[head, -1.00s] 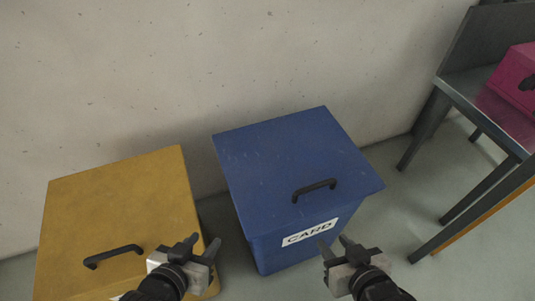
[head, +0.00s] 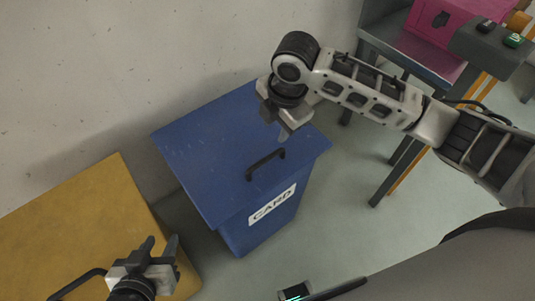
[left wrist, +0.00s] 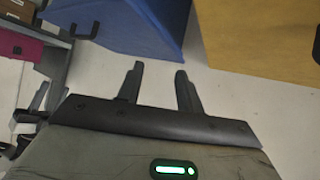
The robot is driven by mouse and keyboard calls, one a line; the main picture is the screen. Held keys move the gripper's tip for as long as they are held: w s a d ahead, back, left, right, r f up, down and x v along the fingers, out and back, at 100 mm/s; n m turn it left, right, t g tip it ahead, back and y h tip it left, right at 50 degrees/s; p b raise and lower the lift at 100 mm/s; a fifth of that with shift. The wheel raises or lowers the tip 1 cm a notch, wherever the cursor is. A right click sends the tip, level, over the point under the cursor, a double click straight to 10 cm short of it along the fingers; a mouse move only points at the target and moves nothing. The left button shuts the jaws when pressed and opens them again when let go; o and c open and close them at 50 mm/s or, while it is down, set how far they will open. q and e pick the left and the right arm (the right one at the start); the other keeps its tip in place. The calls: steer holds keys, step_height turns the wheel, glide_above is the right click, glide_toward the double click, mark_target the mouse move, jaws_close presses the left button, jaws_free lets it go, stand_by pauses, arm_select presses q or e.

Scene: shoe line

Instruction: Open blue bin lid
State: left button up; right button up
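The blue bin (head: 265,231) stands by the wall with its flat blue lid (head: 205,140) shut. A black handle (head: 266,164) sits near the lid's front edge, above a white CARD label (head: 272,205). My right gripper (head: 276,126) reaches over the lid from the right, pointing down, just behind the handle and apart from it. Its fingers look spread and empty. My left gripper (head: 160,241) is open and empty in front of the yellow bin, left of the blue bin. The left wrist view shows its spread fingers (left wrist: 160,70) and part of the blue bin (left wrist: 135,25).
A yellow bin (head: 75,215) with its own black handle (head: 75,284) stands left of the blue bin. A grey table (head: 440,68) with a pink box (head: 440,28) is at the right. The floor in front of the blue bin is clear.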

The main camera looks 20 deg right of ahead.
mark_target(267, 159)
steer(key=w+f, duration=0.1)
steer(key=f, duration=0.4)
steer(key=w+f+b, duration=0.1)
steer(key=f, duration=0.4)
steer(key=a+f+b, duration=0.1)
steer(key=f, duration=0.4)
steer(key=shift+w+a, duration=0.1)
steer(key=shift+w, duration=0.3)
jaws_close()
